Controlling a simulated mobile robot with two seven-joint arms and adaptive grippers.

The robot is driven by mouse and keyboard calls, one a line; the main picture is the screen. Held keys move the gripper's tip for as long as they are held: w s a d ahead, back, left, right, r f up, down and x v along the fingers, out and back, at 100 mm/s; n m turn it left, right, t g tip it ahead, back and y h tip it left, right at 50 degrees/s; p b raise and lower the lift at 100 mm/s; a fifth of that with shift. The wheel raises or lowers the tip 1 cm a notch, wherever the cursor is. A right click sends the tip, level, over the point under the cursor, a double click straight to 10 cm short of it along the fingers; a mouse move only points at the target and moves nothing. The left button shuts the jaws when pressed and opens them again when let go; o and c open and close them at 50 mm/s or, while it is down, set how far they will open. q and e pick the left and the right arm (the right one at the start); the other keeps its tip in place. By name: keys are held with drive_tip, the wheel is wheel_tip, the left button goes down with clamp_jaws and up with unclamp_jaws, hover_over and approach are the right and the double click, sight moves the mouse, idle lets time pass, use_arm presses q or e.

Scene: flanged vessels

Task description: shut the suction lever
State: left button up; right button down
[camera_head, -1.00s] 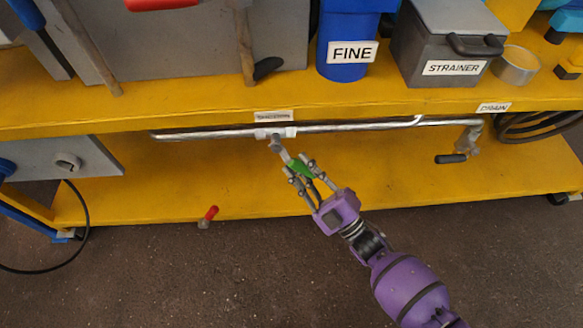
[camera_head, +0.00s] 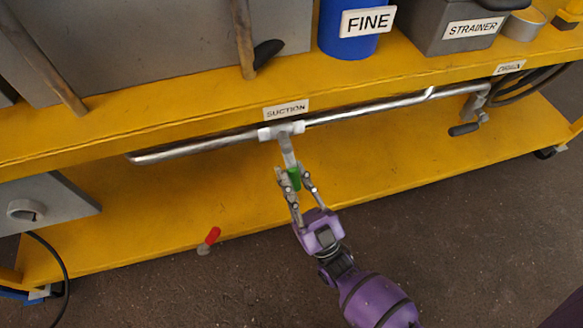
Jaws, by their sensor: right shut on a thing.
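The suction lever (camera_head: 288,151) hangs from a white valve body (camera_head: 281,131) on the metal pipe, under the label SUCTION (camera_head: 286,110). Its grey stem points down and slightly right, about square to the pipe in the picture. Its green grip (camera_head: 294,178) sits between the fingers of my right gripper (camera_head: 293,175), which is shut on it. The fingers partly cover the grip. My left gripper is not in view.
The pipe (camera_head: 370,112) runs below the yellow upper shelf edge. A dark-handled drain lever (camera_head: 464,129) hangs at its right end. A red-handled part (camera_head: 211,237) stands near the lower shelf's front edge. The lower shelf (camera_head: 390,155) is mostly clear.

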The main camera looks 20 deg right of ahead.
drive_tip(key=m+h, duration=0.1)
drive_tip(key=m+t+h, duration=0.1)
drive_tip(key=m, duration=0.1)
drive_tip(key=shift+a+h, duration=0.3)
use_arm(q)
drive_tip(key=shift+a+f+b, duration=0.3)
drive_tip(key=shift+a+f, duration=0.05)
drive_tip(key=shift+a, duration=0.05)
use_arm(e)
drive_tip(key=shift+a+m+h, duration=0.1)
drive_tip(key=shift+m+h, duration=0.2)
drive_tip(key=shift+h, duration=0.2)
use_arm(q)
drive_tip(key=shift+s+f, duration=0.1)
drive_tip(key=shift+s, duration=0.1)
use_arm(e)
drive_tip(key=c, duration=1.6)
unclamp_jaws()
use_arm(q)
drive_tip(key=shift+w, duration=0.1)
use_arm(e)
drive_tip(key=shift+o, duration=0.2)
drive_tip(key=shift+a, duration=0.1)
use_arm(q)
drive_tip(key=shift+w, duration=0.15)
use_arm(e)
drive_tip(key=shift+y, duration=0.5)
